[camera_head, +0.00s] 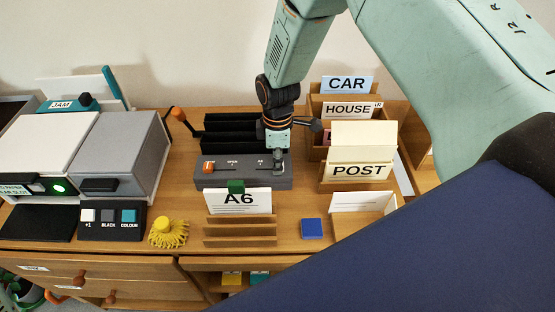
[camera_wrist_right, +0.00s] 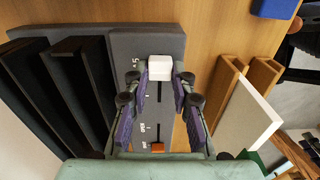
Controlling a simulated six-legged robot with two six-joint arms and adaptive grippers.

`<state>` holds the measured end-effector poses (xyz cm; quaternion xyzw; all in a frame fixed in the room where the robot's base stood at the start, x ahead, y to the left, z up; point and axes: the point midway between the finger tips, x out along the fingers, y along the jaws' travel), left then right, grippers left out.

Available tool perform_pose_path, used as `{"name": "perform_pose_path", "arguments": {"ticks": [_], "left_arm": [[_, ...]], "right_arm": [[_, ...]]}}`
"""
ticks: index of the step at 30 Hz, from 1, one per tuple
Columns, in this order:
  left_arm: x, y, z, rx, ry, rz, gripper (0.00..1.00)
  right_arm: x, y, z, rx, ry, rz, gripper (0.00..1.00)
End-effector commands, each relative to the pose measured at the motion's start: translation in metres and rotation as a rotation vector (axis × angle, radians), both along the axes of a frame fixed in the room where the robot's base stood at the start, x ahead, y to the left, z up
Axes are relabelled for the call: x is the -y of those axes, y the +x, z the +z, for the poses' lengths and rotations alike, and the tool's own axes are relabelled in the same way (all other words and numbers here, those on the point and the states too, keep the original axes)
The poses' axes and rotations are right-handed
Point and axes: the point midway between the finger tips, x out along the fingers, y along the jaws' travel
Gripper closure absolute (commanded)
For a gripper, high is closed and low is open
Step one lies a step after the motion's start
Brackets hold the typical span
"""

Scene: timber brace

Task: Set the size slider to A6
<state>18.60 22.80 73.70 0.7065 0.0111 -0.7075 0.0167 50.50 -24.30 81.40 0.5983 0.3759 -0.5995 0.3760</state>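The grey slider unit (camera_head: 240,176) stands on the desk in front of black trays. In the wrist view its slot runs between an orange knob (camera_wrist_right: 157,147) and a white knob (camera_wrist_right: 160,68) near a mark ending in "5". The orange knob is also at the unit's left in the head view (camera_head: 208,167). My right gripper (camera_head: 278,165) reaches down over the unit's right end. Its fingers (camera_wrist_right: 161,78) flank the white knob closely; whether they touch it I cannot tell. A card reading A6 (camera_head: 238,203) stands in front of the unit. My left gripper is not in view.
Black trays (camera_wrist_right: 80,80) stand right behind the unit. Card racks with CAR (camera_head: 346,84), HOUSE (camera_head: 347,109) and POST (camera_head: 358,171) stand to the right. A grey machine (camera_head: 125,150) and yellow brush (camera_head: 168,235) are at left. A blue block (camera_head: 312,228) lies in front.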

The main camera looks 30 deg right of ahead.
Motion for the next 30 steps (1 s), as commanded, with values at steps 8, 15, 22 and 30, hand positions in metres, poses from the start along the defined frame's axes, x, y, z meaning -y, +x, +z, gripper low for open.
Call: {"name": "perform_pose_path", "arguments": {"ticks": [8,15,22,30], "left_arm": [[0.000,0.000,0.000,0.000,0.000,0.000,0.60],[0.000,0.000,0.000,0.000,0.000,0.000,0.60],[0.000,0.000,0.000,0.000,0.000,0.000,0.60],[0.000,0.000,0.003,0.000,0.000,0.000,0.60]], "right_arm": [[0.000,0.000,0.000,0.000,0.000,0.000,1.00],[0.000,0.000,0.001,-0.001,0.000,0.000,1.00],[-0.003,0.002,0.001,0.000,-0.001,0.002,1.00],[-0.041,0.021,0.001,0.003,-0.001,0.003,1.00]]}}
